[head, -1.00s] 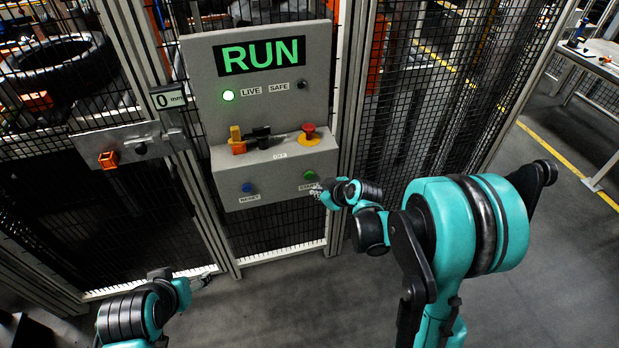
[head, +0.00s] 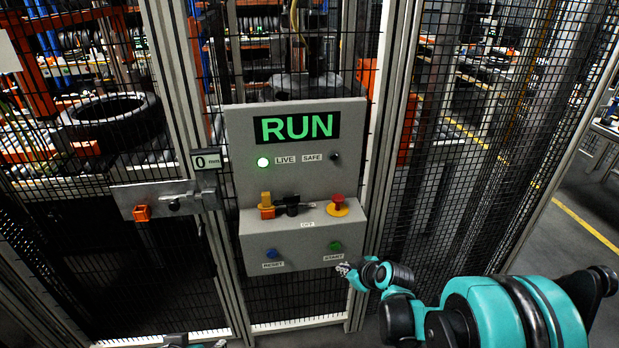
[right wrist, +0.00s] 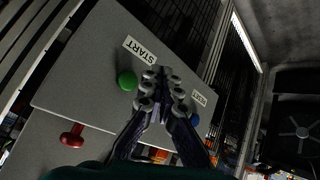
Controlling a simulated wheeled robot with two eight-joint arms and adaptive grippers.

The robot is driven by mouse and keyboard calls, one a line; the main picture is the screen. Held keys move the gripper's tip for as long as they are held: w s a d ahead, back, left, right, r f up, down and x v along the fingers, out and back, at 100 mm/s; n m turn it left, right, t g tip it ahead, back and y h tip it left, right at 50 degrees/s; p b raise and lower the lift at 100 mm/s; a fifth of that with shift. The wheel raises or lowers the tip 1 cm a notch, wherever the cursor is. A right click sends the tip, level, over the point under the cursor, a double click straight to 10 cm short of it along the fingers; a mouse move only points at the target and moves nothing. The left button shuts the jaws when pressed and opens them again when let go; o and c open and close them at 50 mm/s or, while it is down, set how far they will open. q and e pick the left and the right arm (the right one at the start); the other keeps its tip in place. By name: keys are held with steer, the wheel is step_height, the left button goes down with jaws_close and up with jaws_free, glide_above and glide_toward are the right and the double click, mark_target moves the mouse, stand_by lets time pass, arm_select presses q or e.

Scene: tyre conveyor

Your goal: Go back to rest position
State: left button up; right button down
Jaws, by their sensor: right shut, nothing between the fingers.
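My right gripper (head: 344,269) is shut and empty in the head view, just below and right of the green START button (head: 336,246) on the grey control box. In the right wrist view its fingers (right wrist: 161,88) are together, and the green button (right wrist: 127,80) lies to their left, apart from them. The blue RESET button (head: 271,254) is further left on the box. Only a small part of my left gripper (head: 220,344) shows at the bottom edge of the head view, and its jaws cannot be made out.
A red emergency button (head: 338,200) and an orange-handled switch (head: 266,199) stand on the box. Mesh fencing (head: 460,190) flanks the panel. A tyre (head: 108,112) lies behind the fence. Open floor (head: 565,236) shows at right.

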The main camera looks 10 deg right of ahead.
steer(key=s+r+m+h, duration=0.1)
steer(key=s+r+m, duration=0.3)
steer(key=s, duration=0.8)
steer(key=s+r+m+g+h, duration=0.1)
steer(key=s+r, duration=0.4)
steer(key=s, duration=0.6)
steer(key=m+h, duration=0.1)
steer(key=m, duration=0.1)
steer(key=shift+s+r+m+g, duration=0.25)
steer(key=shift+s+m+g, duration=0.05)
steer(key=shift+s+m, duration=0.1)
